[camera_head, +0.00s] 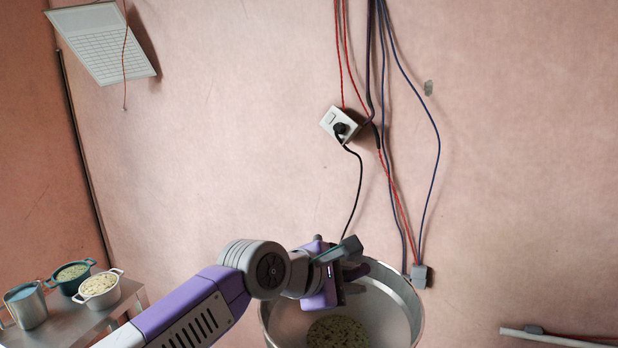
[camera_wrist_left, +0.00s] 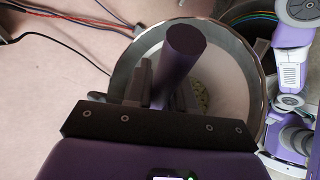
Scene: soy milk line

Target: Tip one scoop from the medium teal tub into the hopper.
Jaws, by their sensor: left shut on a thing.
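The hopper (camera_head: 405,300) is a wide round metal bowl at the bottom centre, with greenish grains (camera_head: 337,332) low inside. It also fills the middle of the left wrist view (camera_wrist_left: 258,70). My left gripper (camera_head: 350,275) is over the hopper's upper left part, shut on a dark handle, which I take to be the scoop's (camera_wrist_left: 182,58). A grey-green bar of it (camera_head: 340,251) shows above the gripper. The scoop's cup and any load in it cannot be made out. The teal tub (camera_head: 72,272) with greenish contents stands at the far left. My right gripper is not in view.
A metal table (camera_head: 85,322) at the lower left also holds a white tub (camera_head: 100,288) of pale contents and a metal pot (camera_head: 27,308). Cables and a socket box (camera_head: 340,124) are on the wall behind the hopper. A white rail (camera_head: 555,338) is at lower right.

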